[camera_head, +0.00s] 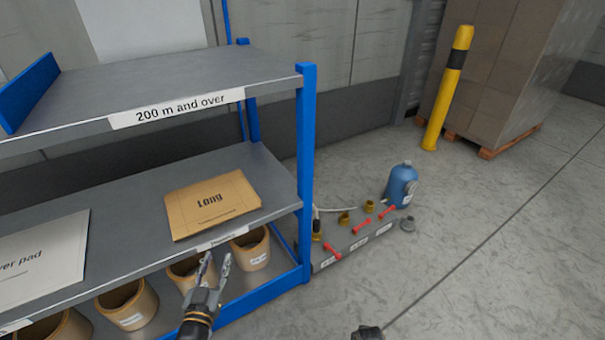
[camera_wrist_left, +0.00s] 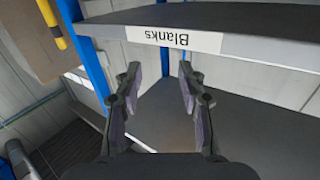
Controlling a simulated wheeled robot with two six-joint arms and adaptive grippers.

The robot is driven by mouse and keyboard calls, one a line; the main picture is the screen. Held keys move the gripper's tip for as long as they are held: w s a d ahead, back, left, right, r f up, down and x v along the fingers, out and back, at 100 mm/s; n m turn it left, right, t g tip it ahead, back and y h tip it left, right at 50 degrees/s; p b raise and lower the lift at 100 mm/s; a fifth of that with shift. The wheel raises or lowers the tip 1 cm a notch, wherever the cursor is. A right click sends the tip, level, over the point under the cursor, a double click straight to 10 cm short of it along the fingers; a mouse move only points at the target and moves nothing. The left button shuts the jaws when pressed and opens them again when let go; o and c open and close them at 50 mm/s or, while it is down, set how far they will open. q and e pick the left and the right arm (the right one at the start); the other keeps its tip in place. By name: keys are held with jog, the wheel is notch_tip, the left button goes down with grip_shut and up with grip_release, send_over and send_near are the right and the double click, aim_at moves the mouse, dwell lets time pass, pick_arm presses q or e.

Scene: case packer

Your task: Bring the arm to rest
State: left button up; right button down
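My left gripper (camera_head: 215,268) is in front of the blue-and-grey shelf rack, near the lower shelf's front edge and in front of a row of tan tubs. Its two fingers are spread apart with nothing between them. In the left wrist view the same gripper (camera_wrist_left: 160,88) shows open and empty, with a shelf edge labelled "Blanks" (camera_wrist_left: 180,38) beyond it. A small dark part (camera_head: 367,333) shows at the bottom edge of the head view; I cannot tell whether it is my right gripper.
The rack's blue post (camera_head: 306,130) stands right of my left gripper. A yellow bollard (camera_head: 447,90) is farther back. Floor at right is clear.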

pick_arm(q)
jog(key=s+a+f+g+y+p, duration=0.1)
jog(key=s+a+f+g+p, duration=0.2)
jog(key=s+f+g+p, duration=0.95)
jog(key=s+p, duration=0.2)
jog(key=s, duration=0.5)
jog(key=s+a+f+g+p, duration=0.1)
jog(key=s+f+g+p, duration=0.1)
jog(key=s, duration=0.8)
jog(key=s+f+g+p, duration=0.2)
jog(key=s+f+p, duration=0.2)
jog(key=s+p, duration=0.3)
jog(key=s, duration=0.3)
jog(key=shift+a+f+n, duration=0.2)
jog(key=shift+a+n, duration=0.1)
jog(key=shift+a, duration=0.1)
pick_arm(e)
jog(key=s+d+r, duration=0.3)
jog(key=s+r, duration=0.1)
jog(key=s, duration=0.6)
jog(key=s+d+r+n+g, duration=0.1)
jog(key=s+d+r, duration=0.2)
jog(key=s, duration=0.7)
jog(key=s+d+r+n, duration=0.1)
jog(key=s+d+r, duration=0.2)
jog(key=s+r, duration=0.4)
jog(key=s, duration=0.3)
jog(key=shift+g, duration=0.3)
